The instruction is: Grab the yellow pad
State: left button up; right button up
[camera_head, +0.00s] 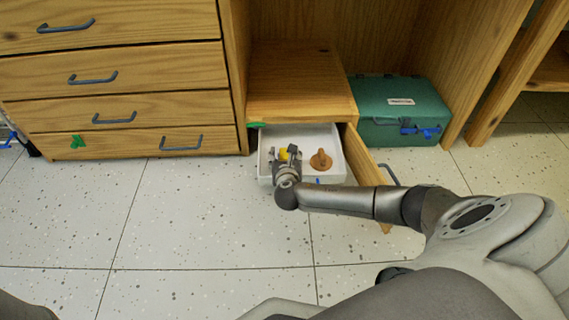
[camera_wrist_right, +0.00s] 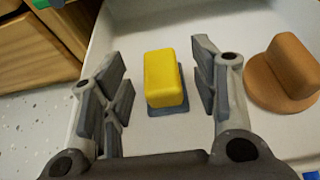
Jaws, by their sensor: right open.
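The yellow pad (camera_wrist_right: 164,77) is a small yellow block with a grey-blue base, lying in a white drawer or tray (camera_head: 337,141). In the right wrist view it sits between the two fingers of my right gripper (camera_wrist_right: 162,85), with a gap on each side. My right gripper is open, and it also shows in the head view (camera_head: 286,160), reaching into the tray. There only a bit of the yellow pad (camera_head: 283,154) shows beside the fingers. I cannot tell how far above the tray floor the fingertips are. My left gripper is not in view.
A brown round-based knob-like object (camera_wrist_right: 287,75) lies right of the pad in the tray. An open wooden door (camera_head: 364,160) stands right of the tray. A green case (camera_head: 400,105) sits farther right. A wooden drawer cabinet (camera_head: 120,70) is at left. The floor in front is clear.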

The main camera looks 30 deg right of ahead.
jog(key=shift+w+d+f, duration=0.15)
jog(key=shift+w+d, duration=0.05)
jog(key=shift+w, duration=0.1)
jog(key=c, duration=1.1)
